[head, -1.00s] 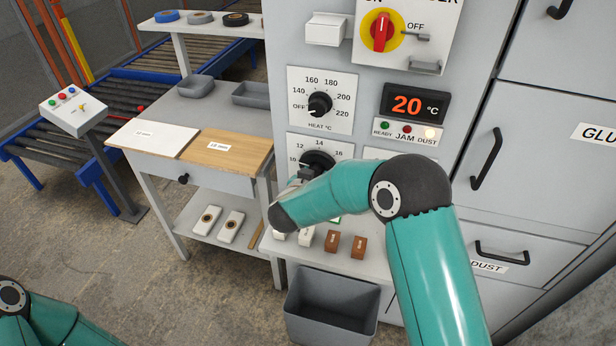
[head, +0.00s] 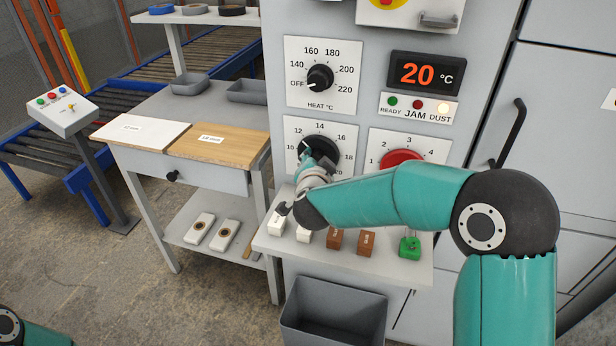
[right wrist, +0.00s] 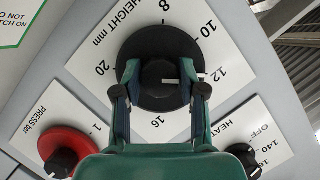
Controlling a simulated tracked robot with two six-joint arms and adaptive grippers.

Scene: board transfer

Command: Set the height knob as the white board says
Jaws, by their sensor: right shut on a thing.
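The black height knob (head: 312,150) sits on its white dial plate on the grey machine front, below the heat dial. My right gripper (head: 319,165) is shut on it, partly hiding it. In the right wrist view the two fingers (right wrist: 160,88) stand either side of the knob (right wrist: 150,48); its white mark points towards 12. The white board (head: 140,132) lies on the side table at left; its small label seems to read 12 mm. A wooden board (head: 222,148) beside it seems to read 18 mm. My left gripper is out of view.
The black heat knob (head: 319,77) is above, and the red press knob (head: 400,158) is right of the height knob. Below, a ledge (head: 385,264) carries white, brown and green pieces. A grey bin (head: 335,318) stands under it.

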